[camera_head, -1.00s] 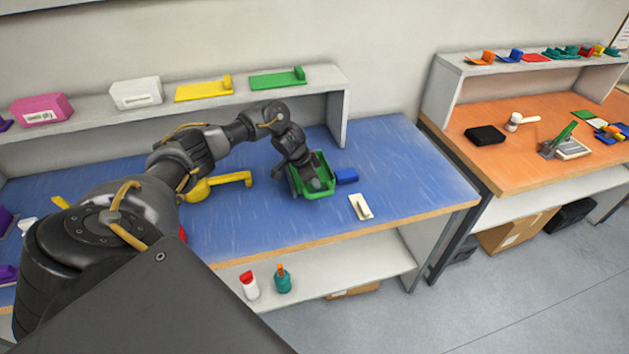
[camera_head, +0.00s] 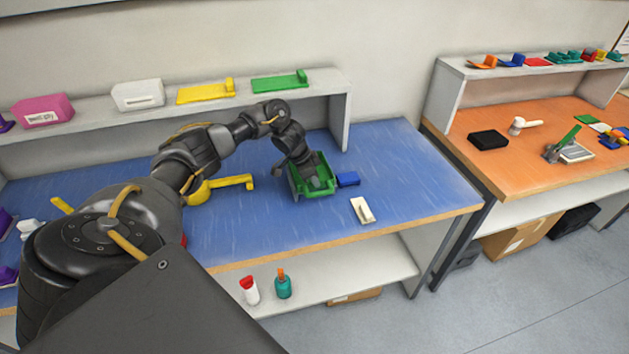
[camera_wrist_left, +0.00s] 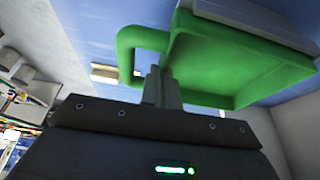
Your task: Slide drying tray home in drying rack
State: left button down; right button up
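A green open tray (camera_head: 324,189) sits on the blue bench, partly hidden under my left gripper (camera_head: 303,178). In the left wrist view the green tray (camera_wrist_left: 235,70) fills the upper right, with a green loop handle (camera_wrist_left: 130,38) at its left side. My left fingers (camera_wrist_left: 163,78) look closed together and overlap the loop. They seem to be at or inside it, and no green shows between them. Contact is hard to tell. No drying rack can be made out for sure; a pale grey slab (camera_wrist_left: 255,25) lies along the tray's upper edge. My right gripper is out of view.
A yellow tool (camera_head: 222,185) lies left, by my arm. A grey shelf (camera_head: 215,105) runs along the back. The bench's right end is clear.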

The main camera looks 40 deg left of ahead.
pick_arm(q)
jog(key=c, duration=1.6)
grip_release()
jog(key=shift+o, duration=0.2)
jog(key=b+v, duration=0.1)
jog(key=v, duration=1)
jog(key=shift+f, duration=0.1)
